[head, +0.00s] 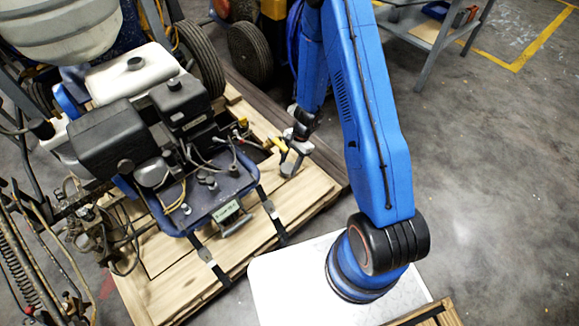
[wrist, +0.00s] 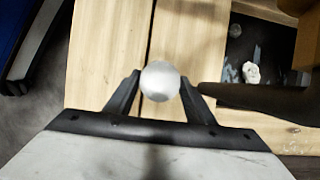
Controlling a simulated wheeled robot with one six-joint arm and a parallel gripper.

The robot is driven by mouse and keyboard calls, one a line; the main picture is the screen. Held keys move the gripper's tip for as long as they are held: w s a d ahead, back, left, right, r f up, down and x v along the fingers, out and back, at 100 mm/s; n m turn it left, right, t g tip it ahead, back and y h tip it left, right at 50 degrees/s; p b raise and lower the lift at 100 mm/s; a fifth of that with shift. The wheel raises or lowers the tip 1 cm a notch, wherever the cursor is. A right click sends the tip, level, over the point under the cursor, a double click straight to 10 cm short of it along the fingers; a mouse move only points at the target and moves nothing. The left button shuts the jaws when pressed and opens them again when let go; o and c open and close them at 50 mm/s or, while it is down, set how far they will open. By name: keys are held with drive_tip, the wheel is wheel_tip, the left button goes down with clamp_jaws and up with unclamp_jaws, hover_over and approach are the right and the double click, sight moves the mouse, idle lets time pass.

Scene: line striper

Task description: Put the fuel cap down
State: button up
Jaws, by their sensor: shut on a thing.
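The fuel cap (wrist: 160,82) is a round, pale grey-white piece in the wrist view. My gripper (wrist: 160,88) is shut on it, with one black finger on each side. Pale wooden planks show behind the cap, and I cannot tell how far below it they are. In the head view my gripper (head: 290,168) is over the right part of the wooden pallet (head: 305,190), beside the line striper. The cap is too small there to make out clearly.
The line striper (head: 110,135), with its engine, white tank and hoses, fills the left. Straps (head: 272,212) cross the pallet's front. A dark gap (wrist: 250,50) with a small white lump lies right of the cap in the wrist view. Bare planks lie ahead.

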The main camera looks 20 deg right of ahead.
drive_tip(key=shift+d+f, duration=0.15)
drive_tip(key=shift+f, duration=0.55)
drive_tip(key=shift+f, duration=0.1)
drive_tip(key=o, duration=1)
drive_tip(key=shift+o, duration=0.2)
